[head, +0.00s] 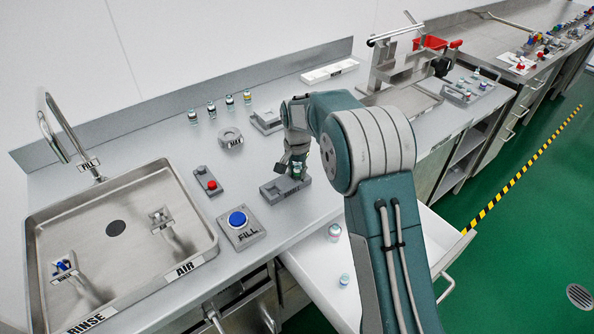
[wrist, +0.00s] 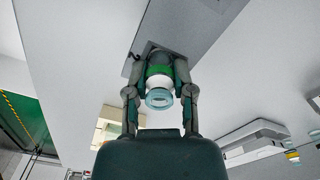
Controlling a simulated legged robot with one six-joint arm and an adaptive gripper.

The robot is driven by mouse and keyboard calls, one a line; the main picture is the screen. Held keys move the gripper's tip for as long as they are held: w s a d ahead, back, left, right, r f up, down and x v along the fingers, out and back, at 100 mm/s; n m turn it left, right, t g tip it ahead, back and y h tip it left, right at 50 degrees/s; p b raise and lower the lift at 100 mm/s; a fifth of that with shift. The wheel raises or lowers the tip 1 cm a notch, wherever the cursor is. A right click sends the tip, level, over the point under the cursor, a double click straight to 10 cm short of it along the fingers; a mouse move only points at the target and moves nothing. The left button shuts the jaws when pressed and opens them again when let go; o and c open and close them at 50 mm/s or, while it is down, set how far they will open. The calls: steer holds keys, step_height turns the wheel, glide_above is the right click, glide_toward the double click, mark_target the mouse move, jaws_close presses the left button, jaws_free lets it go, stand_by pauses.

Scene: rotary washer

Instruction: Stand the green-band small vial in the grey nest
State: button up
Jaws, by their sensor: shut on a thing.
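The green-band small vial (wrist: 159,82) is between the fingers of my gripper (wrist: 160,70) in the wrist view, its white neck and pale blue rim towards the camera. My gripper (head: 296,172) is shut on it and points down in the head view, where the vial is mostly hidden by the fingers. The grey nest (head: 270,191) is a low block on the counter directly under the gripper. It also shows behind the vial in the wrist view (wrist: 190,25). The vial's lower end is hidden, so I cannot tell whether it touches the nest or is inside it.
A red button (head: 211,185) and a blue FILL button (head: 237,218) sit left of the nest, beside the sink (head: 110,205). Several small vials (head: 229,102) stand at the back. An open drawer (head: 318,262) below the counter holds two more vials.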

mark_target(297, 165)
steer(key=shift+s+f, duration=0.25)
steer(key=shift+f, duration=0.4)
steer(key=o, duration=0.8)
steer(key=shift+f, duration=0.15)
steer(key=shift+w, duration=0.1)
steer(key=shift+w+r, duration=0.1)
steer(key=shift+r, duration=0.1)
step_height(297, 165, up, 13)
steer(key=shift+r, duration=0.2)
steer(key=s+d+r+n+t, duration=0.1)
steer(key=s+d+r, duration=0.3)
steer(key=s+r, duration=0.3)
steer(key=s+d+r+n+t, duration=0.15)
steer(key=s+d+r, duration=0.25)
steer(key=s, duration=0.5)
steer(key=s+d+f+n+t, duration=0.1)
steer(key=s, duration=0.5)
steer(key=s+d+f+t, duration=0.1)
steer(key=s, duration=0.5)
steer(key=s+d+f+n+t, duration=0.1)
steer(key=s+d, duration=0.1)
steer(key=s, duration=0.5)
steer(key=shift+f+n, duration=0.15)
steer(key=shift+n, duration=0.2)
